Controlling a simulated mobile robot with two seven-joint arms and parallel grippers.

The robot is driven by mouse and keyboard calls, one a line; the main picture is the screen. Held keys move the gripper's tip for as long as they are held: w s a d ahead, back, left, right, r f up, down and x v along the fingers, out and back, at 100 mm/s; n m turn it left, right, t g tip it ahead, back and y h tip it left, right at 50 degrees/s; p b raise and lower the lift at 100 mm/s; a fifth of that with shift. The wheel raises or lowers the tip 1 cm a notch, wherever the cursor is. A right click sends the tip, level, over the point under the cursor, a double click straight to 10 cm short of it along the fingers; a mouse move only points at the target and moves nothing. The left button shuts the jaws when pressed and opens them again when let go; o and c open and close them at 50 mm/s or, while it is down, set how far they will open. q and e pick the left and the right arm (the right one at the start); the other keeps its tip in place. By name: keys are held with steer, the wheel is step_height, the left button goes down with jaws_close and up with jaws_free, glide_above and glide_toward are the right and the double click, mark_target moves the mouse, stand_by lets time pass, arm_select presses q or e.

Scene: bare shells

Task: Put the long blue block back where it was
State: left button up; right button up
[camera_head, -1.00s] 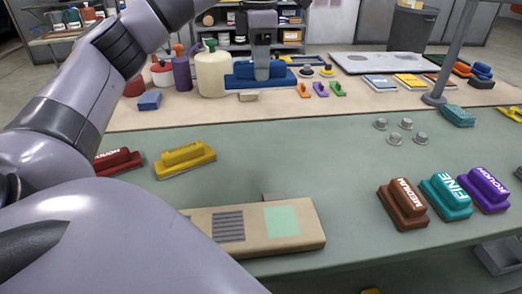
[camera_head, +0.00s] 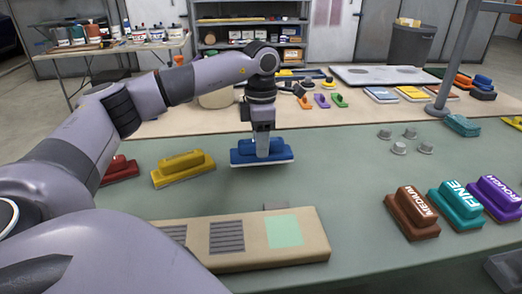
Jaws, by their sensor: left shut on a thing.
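The long blue block (camera_head: 280,152) has a blue grip on a wider blue base with a pale underside. It is at the middle of the green work surface, to the right of the yellow block (camera_head: 183,167). My left gripper (camera_head: 263,145) points down and is shut on the blue block's grip. The block looks level; I cannot tell whether its underside touches the surface. My right gripper is not in view.
A red block (camera_head: 119,169) lies left of the yellow one, partly behind my arm. A tan board (camera_head: 250,259) lies in front. Brown (camera_head: 412,215), teal (camera_head: 455,206) and purple (camera_head: 494,198) blocks stand at the right. Grey knobs (camera_head: 398,148) stand right of the blue block.

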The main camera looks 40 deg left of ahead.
arm_select(q)
steer(key=shift+f, duration=1.25)
steer(key=shift+f, duration=0.2)
steer(key=o, duration=0.9)
steer(key=shift+o, duration=0.2)
step_height(320, 180, up, 12)
steer(key=shift+f+p, duration=0.15)
steer(key=shift+p, duration=0.2)
steer(key=shift+r, duration=0.4)
